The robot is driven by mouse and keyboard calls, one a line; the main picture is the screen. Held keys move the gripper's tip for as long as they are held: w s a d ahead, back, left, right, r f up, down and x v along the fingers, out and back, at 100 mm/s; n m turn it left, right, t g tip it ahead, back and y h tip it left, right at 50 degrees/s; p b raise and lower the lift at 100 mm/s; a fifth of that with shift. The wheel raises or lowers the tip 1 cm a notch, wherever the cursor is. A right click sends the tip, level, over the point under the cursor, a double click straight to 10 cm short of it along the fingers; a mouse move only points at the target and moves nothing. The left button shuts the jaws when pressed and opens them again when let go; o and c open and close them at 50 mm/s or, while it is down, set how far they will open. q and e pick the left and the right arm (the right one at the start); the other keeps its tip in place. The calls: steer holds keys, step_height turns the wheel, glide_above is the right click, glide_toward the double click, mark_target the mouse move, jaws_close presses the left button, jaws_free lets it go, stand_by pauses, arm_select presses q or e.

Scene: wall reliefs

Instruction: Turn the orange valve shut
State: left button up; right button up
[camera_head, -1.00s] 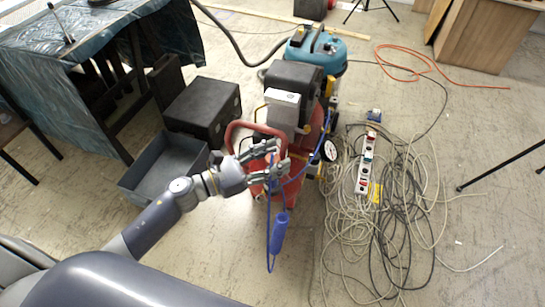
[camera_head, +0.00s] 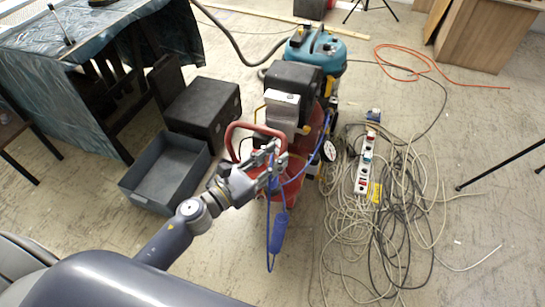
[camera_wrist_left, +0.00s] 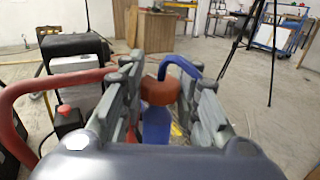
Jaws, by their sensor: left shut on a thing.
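My left gripper (camera_head: 270,161) is at the front of the red machine (camera_head: 310,140) and is shut on the orange valve. In the left wrist view the orange valve (camera_wrist_left: 160,91) is between the two grey fingers, with a blue part (camera_wrist_left: 156,124) below it and a blue tube curving from its right. The fingers hide the valve in the head view. A blue coiled hose with a blue cylinder (camera_head: 280,231) hangs just below the gripper. My right gripper is not in view.
A red tubular handle (camera_head: 236,133) arches beside my left fingers. A grey open tray (camera_head: 135,187) and black case (camera_head: 203,108) stand to the left. Tangled cables and a power strip (camera_head: 365,165) cover the floor to the right. A teal vacuum (camera_head: 318,48) stands behind.

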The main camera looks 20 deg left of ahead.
arm_select(q)
steer(key=n+t+y, duration=0.1)
steer(key=n+y, duration=0.1)
steer(key=y, duration=0.1)
steer(key=shift+d, duration=0.1)
steer(key=shift+f+n+t+y, duration=0.1)
steer(key=shift+n+t+y, duration=0.2)
steer(key=shift+n+y, duration=0.25)
steer(key=n+y+b, duration=0.1)
steer(key=n+y, duration=0.1)
steer(key=y, duration=0.2)
steer(key=n+y+b, duration=0.2)
steer(key=y, duration=0.2)
steer(key=shift+n, duration=0.35)
steer(key=shift+n+y, duration=0.4)
steer(key=shift+y, duration=0.15)
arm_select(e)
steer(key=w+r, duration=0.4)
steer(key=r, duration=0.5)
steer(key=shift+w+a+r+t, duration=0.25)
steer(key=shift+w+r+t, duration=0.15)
arm_select(q)
steer(key=o, duration=1.1)
